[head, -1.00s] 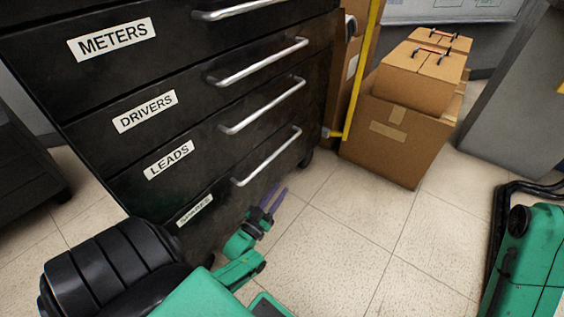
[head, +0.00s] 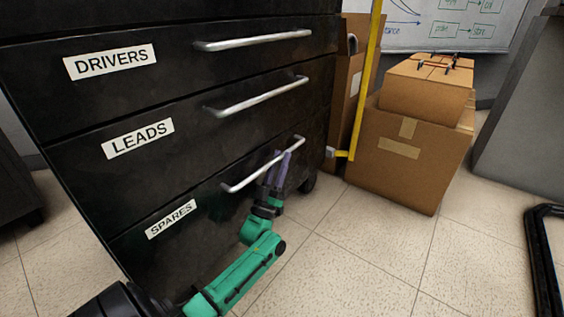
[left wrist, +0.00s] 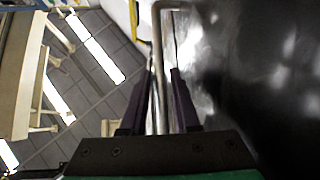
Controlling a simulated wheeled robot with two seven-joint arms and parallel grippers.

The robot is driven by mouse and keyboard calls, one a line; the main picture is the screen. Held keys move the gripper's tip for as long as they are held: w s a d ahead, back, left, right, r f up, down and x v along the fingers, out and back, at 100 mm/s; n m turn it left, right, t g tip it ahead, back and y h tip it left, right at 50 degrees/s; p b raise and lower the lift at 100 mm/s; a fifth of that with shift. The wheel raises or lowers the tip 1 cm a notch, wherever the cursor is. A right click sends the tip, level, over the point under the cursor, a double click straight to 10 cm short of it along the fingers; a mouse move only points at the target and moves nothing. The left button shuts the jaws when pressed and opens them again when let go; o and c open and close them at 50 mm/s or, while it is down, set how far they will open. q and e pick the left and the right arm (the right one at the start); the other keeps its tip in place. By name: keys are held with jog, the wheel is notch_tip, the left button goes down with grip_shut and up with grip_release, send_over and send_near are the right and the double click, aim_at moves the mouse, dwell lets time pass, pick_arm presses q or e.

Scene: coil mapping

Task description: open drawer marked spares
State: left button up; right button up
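The black drawer marked SPARES (head: 172,219) is the lowest of the cabinet drawers in the head view. It looks flush with the cabinet front. Its silver bar handle (head: 240,184) runs across the upper right of its face. My left gripper (head: 281,156) is at the right part of this handle, with its purple fingers apart. In the left wrist view the handle bar (left wrist: 157,60) runs between the two fingers of the left gripper (left wrist: 161,75), closer to the left finger. A gap shows on the right side, so the fingers look open around the bar. My right gripper is not in view.
Drawers marked LEADS (head: 138,138) and DRIVERS (head: 110,62), with similar handles, are above. Stacked cardboard boxes (head: 405,170) and a yellow upright frame (head: 366,90) stand right of the cabinet. The tiled floor (head: 340,245) in front is clear.

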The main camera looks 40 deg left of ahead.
pick_arm(q)
jog(key=shift+x, duration=0.8)
grip_shut()
jog(key=shift+f, duration=0.1)
dwell(0.7)
